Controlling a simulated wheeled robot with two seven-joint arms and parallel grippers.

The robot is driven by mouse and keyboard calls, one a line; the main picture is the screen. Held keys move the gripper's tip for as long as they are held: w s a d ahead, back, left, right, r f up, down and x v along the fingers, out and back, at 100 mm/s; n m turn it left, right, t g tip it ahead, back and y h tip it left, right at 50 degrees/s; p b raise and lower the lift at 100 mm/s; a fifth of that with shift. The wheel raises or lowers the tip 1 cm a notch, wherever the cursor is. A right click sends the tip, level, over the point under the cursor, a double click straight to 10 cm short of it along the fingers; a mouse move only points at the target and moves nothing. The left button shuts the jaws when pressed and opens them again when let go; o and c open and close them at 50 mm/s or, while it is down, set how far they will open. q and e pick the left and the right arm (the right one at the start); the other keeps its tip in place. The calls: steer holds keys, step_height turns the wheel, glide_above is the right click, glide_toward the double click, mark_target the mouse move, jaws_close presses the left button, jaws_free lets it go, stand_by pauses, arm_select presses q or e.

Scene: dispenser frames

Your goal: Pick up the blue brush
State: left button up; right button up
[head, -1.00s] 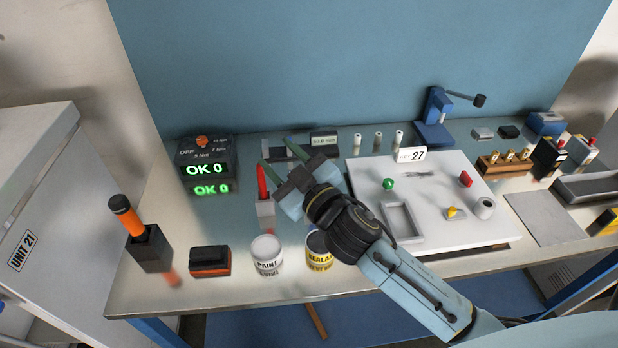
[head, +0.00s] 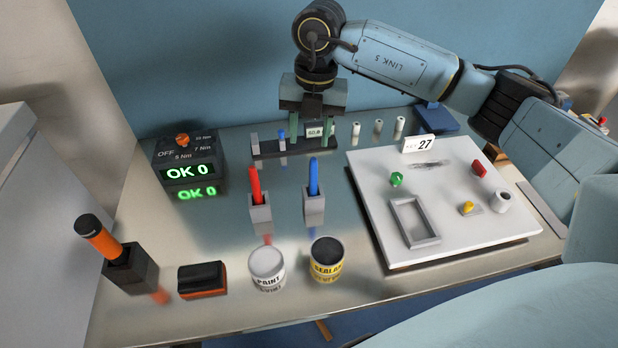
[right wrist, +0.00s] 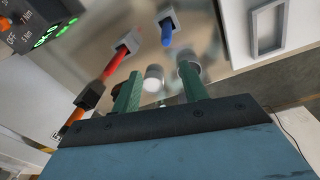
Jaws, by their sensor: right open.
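The blue brush (head: 314,178) stands upright in a grey holder (head: 314,211) in the middle of the table. It also shows in the right wrist view (right wrist: 167,36), at the top. My right gripper (head: 311,138) hangs with its green fingers pointing down at the back of the table, behind the brush and apart from it. Its two fingers (right wrist: 159,72) are spread with nothing held between them. A red brush (head: 254,186) stands in a matching grey holder (head: 261,214) to the left of the blue one. My left gripper is not in view.
Paint (head: 268,268) and sealant (head: 326,262) cans stand in front of the holders. A dark rack (head: 268,152) lies behind, near my right gripper. A white board (head: 455,245) with small parts is on the right. An "OK 0" box (head: 188,160) stands left.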

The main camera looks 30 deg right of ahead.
mark_target(317, 158)
steer(key=shift+w+d+r+h, duration=0.1)
steer(key=shift+d+h, duration=0.1)
steer(key=shift+d, duration=0.25)
steer(key=shift+w+d+r+h, duration=0.1)
steer(key=shift+d+h, duration=0.1)
steer(key=shift+d, duration=0.2)
steer(key=shift+d+f+m, duration=0.25)
steer(key=shift+f+m, duration=0.05)
steer(key=shift+f, duration=0.05)
step_height(317, 158, down, 7)
steer(key=shift+a+f+p, duration=0.1)
steer(key=shift+p, duration=0.35)
steer(key=f, duration=0.3)
steer(key=f+p, duration=0.1)
steer(key=shift+w+a+f, duration=0.15)
steer(key=shift+a, duration=0.25)
steer(key=shift+f, duration=0.45)
jaws_close()
